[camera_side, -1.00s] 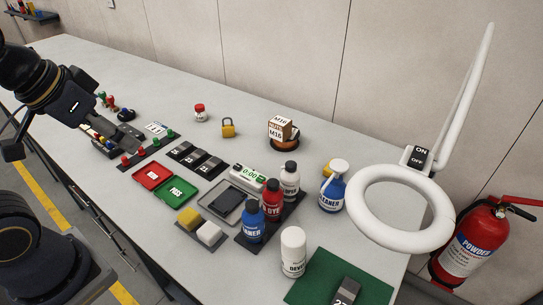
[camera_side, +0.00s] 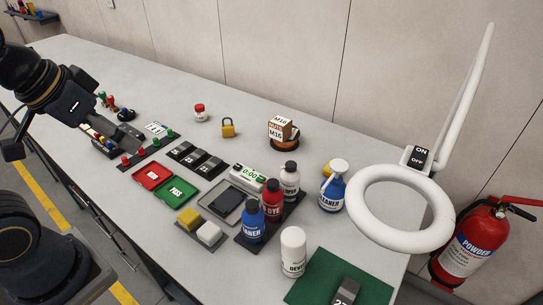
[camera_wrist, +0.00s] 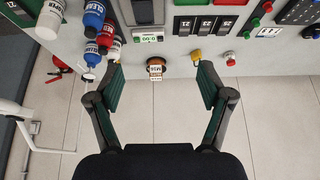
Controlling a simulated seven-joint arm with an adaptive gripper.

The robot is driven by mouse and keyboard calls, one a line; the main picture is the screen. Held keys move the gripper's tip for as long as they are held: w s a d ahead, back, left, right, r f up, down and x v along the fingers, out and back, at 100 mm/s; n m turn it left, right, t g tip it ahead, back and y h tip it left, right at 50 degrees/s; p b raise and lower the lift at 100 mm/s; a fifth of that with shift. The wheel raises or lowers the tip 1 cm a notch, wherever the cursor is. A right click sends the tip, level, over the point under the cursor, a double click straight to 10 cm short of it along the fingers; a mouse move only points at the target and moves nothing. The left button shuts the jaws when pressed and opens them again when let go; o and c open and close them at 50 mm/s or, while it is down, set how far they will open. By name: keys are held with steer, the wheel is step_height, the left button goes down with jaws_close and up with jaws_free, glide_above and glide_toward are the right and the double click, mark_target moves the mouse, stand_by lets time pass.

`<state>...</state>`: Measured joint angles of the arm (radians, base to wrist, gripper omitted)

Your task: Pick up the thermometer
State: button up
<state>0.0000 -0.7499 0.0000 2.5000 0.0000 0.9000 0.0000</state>
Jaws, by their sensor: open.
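A dark grey device with a display reading "27" (camera_side: 345,291) lies on the green mat (camera_side: 318,278) at the bottom right of the side view, cut by the frame edge. It looks like the thermometer, but I cannot be sure. A dark block with a similar display (camera_wrist: 15,6) shows at the top left corner of the wrist view. My gripper (camera_wrist: 160,76) is open and empty, its two fingers wide apart. In the side view my arm is at the far left, well away from the green mat.
Bottles (camera_side: 272,198) and a white developer can (camera_side: 292,252) crowd beside the mat. A white ring lamp (camera_side: 363,235) overhangs the right end. A timer (camera_side: 248,176), red and green trays (camera_side: 178,190), a padlock (camera_side: 228,128) and M16 boxes (camera_side: 281,127) stand mid-table.

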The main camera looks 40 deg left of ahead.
steer(key=w+d+r+n+t, duration=0.1)
steer(key=w+r+n+t, duration=0.15)
steer(key=w+r, duration=1.1)
steer(key=m+g, duration=0.3)
steer(key=g, duration=0.1)
glide_above(330, 172)
steer(key=shift+n, duration=0.25)
step_height(330, 172, down, 35)
steer(key=shift+r, duration=0.1)
steer(key=shift+t, duration=0.25)
steer(key=shift+x, duration=3.05)
steer(key=shift+w, duration=0.1)
steer(key=c, duration=1.3)
